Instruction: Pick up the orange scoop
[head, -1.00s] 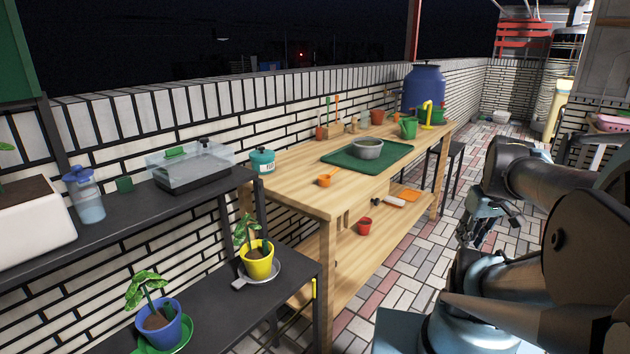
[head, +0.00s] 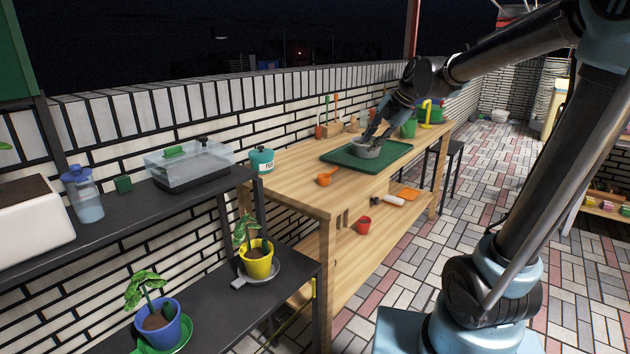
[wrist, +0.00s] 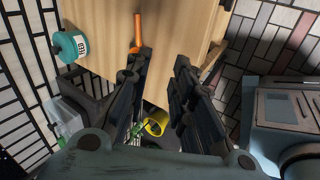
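The orange scoop (head: 325,179) lies on the wooden worktable near its front left corner, its thin handle pointing toward the green mat. In the wrist view the scoop (wrist: 137,32) shows beyond the tip of the left finger, on the pale tabletop. My gripper (head: 369,138) is raised over the table, and in the head view its fingers overlap the grey bowl (head: 367,150). In the wrist view my gripper (wrist: 162,58) has its two dark fingers spread with nothing between them. It is apart from the scoop.
The bowl stands on a green mat (head: 340,157). A yellow pot (head: 258,265) is on the lower shelf. The tabletop around the scoop is clear.

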